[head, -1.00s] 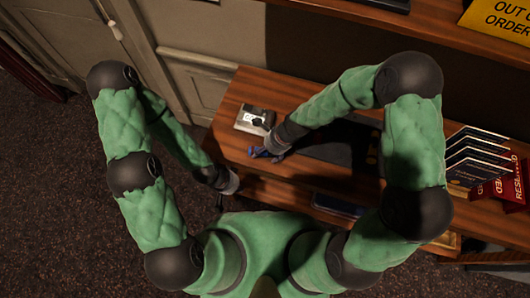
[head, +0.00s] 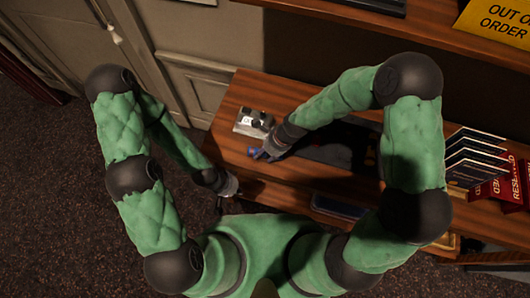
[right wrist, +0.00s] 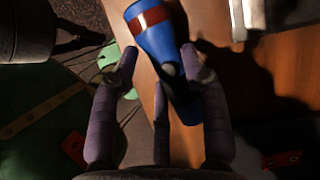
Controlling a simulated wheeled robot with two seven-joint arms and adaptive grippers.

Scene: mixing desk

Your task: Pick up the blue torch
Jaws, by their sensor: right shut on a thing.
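The blue torch (right wrist: 152,38), with a dark red band near its upper end, sits between the purple-grey fingers of my right gripper (right wrist: 160,68) in the right wrist view. Those fingers are shut on it. In the head view a bit of the torch (head: 252,151) shows at the fingertips of my right gripper (head: 264,155), over the wooden desk (head: 234,110). I cannot tell whether the torch still touches the desk. My left gripper (head: 230,190) is near the desk's left front edge, apart from the torch. Its fingers are too small to read.
A silver box with dark knobs (head: 247,122) stands close behind my right gripper. A dark panel (head: 325,150) lies to the right. Upright dark cards (head: 475,155) and red reserved signs (head: 500,188) stand at the far right. The desk's left back corner is clear.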

